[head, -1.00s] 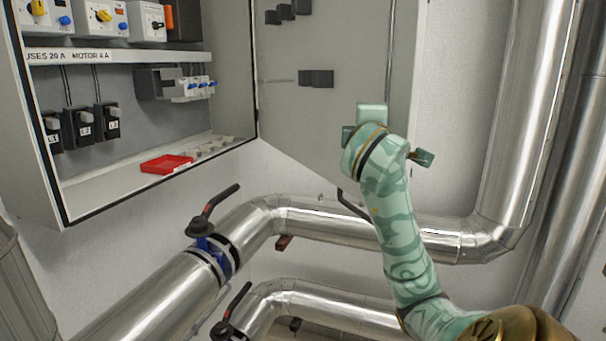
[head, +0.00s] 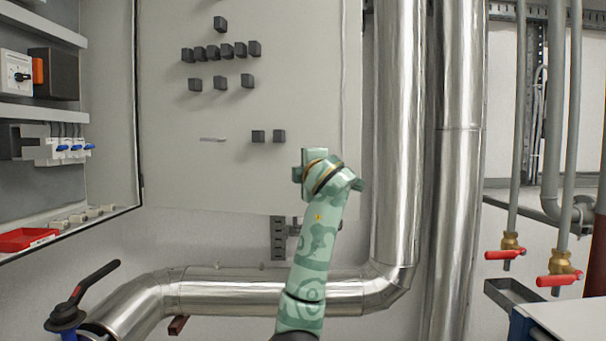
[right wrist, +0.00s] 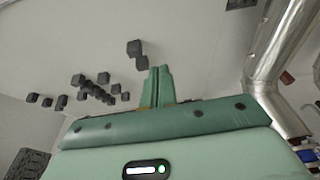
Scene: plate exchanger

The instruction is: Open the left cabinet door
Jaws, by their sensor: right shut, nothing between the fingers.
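The open cabinet (head: 68,220) is at the left of the head view, with its inside showing. Its light grey door (head: 240,175) stands wide open to the right of the cabinet and shows a face with several small black blocks. My right gripper (head: 314,155) is in front of the door's lower right part, near its free edge. In the right wrist view its fingers (right wrist: 160,86) are together and empty, with the door panel (right wrist: 70,45) behind them. I cannot tell whether they touch the door. My left gripper is not in view.
Silver pipes (head: 400,130) stand upright just right of the door, and another (head: 240,290) runs below it. A valve with a black lever (head: 90,285) is at lower left. Red-handled valves (head: 558,280) are at right. A red tray (head: 25,239) lies in the cabinet.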

